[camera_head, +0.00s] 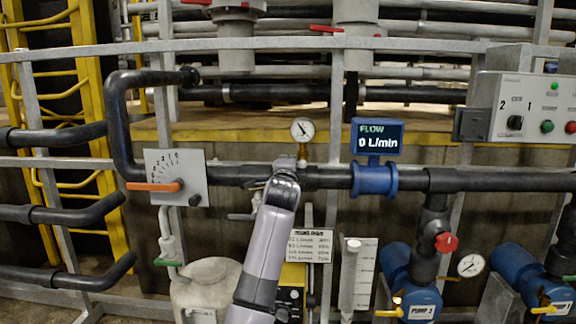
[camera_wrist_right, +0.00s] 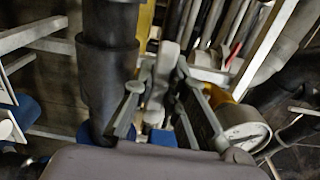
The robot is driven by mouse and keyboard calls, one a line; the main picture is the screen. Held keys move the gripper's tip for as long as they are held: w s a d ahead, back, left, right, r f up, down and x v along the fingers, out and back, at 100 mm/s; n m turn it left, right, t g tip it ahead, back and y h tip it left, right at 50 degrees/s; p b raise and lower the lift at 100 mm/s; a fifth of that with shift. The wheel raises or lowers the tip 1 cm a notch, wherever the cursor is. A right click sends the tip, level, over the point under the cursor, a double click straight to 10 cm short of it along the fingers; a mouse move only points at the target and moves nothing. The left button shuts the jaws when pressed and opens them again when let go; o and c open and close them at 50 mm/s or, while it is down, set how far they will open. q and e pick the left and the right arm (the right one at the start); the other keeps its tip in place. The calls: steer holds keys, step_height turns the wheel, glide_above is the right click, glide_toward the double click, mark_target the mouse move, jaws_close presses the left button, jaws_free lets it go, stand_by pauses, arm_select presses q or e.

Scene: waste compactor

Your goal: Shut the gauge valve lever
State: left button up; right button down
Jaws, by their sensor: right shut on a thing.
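The round white gauge (camera_head: 303,130) stands above the black horizontal pipe on a short brass stem (camera_head: 302,153). In the wrist view the gauge (camera_wrist_right: 245,128) shows side-on at the right. My right gripper (camera_head: 297,162) is at the pipe, just below and left of the gauge. In the wrist view its fingers (camera_wrist_right: 160,75) are closed around a light grey piece, which looks like the gauge valve lever (camera_wrist_right: 167,58). In the head view the lever is hidden behind my gripper, and its angle cannot be told. My left gripper is not in view.
The black pipe (camera_head: 335,178) runs close by my gripper. A blue flow meter (camera_head: 375,178) reads 0 L/min at right. A dial plate with an orange lever (camera_head: 154,187) is at left. A grey rail (camera_head: 270,43) crosses above. A tank (camera_head: 207,290) stands below left.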

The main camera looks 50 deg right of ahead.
steer(key=c, duration=1.6)
jaws_free()
steer(key=v, duration=1.2)
